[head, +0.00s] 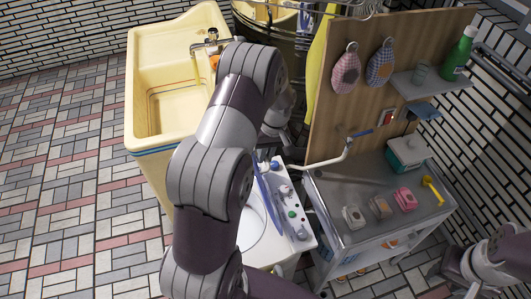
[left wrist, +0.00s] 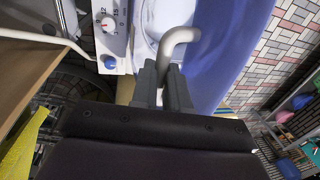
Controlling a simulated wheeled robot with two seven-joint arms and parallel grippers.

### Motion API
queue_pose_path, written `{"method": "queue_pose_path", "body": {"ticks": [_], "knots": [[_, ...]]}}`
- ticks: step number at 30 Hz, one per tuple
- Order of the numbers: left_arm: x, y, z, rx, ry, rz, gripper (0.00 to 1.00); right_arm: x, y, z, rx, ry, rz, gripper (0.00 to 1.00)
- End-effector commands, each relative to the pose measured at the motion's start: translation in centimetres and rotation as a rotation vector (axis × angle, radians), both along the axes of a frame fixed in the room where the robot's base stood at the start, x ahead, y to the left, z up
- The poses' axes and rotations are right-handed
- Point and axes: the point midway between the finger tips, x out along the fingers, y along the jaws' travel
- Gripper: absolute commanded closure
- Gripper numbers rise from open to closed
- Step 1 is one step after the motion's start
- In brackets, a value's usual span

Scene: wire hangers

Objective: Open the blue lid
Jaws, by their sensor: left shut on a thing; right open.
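The blue lid (head: 268,194) stands raised at a steep tilt over the white washing machine (head: 300,225), partly hidden by my left arm in the head view. In the left wrist view the lid (left wrist: 232,50) fills the upper right beside the white tub opening. My left gripper (head: 286,138) is above the machine. In the left wrist view it (left wrist: 165,88) is shut on a grey bent rod (left wrist: 181,40), whose curved end reaches over the lid's near side. I cannot tell if the rod touches the lid. My right gripper (head: 452,277) is open, at the lower right.
A cream sink (head: 160,90) stands left of the machine. A grey counter (head: 342,205) with a white bent pipe (head: 335,158), soaps and a wooden backboard (head: 345,90) stands close on the right. Tiled floor (head: 65,180) is free at the left.

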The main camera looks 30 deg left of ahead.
Motion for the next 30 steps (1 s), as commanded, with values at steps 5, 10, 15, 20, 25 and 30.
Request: {"method": "queue_pose_path", "body": {"ticks": [5, 10, 15, 20, 25, 30], "knots": [[-0.4, -0.2, -0.5, -0.005, 0.013, -0.002, 0.69, 0.0, 0.0, -0.1, 0.000, 0.000, 0.000, 0.57], [-0.3, -0.1, -0.3, -0.003, 0.008, -0.001, 0.60, 0.0, 0.0, -0.1, 0.000, 0.000, 0.000, 0.57], [-0.1, -0.1, 0.0, -0.001, 0.004, 0.000, 0.60, 0.0, 0.0, -0.1, 0.000, 0.000, 0.000, 0.57], [0.4, -0.4, 2.6, -0.001, -0.002, -0.001, 0.60, 0.0, 0.0, -0.9, 0.000, 0.000, 0.000, 0.57], [1.1, -0.9, 7.3, -0.001, 0.001, -0.002, 0.60, 0.0, 0.0, -1.8, 0.000, 0.000, 0.000, 0.57], [1.5, -1.4, 11.7, -0.003, 0.009, -0.001, 0.60, 0.0, 0.0, 2.9, 0.000, -0.001, 0.000, 0.57]]}}
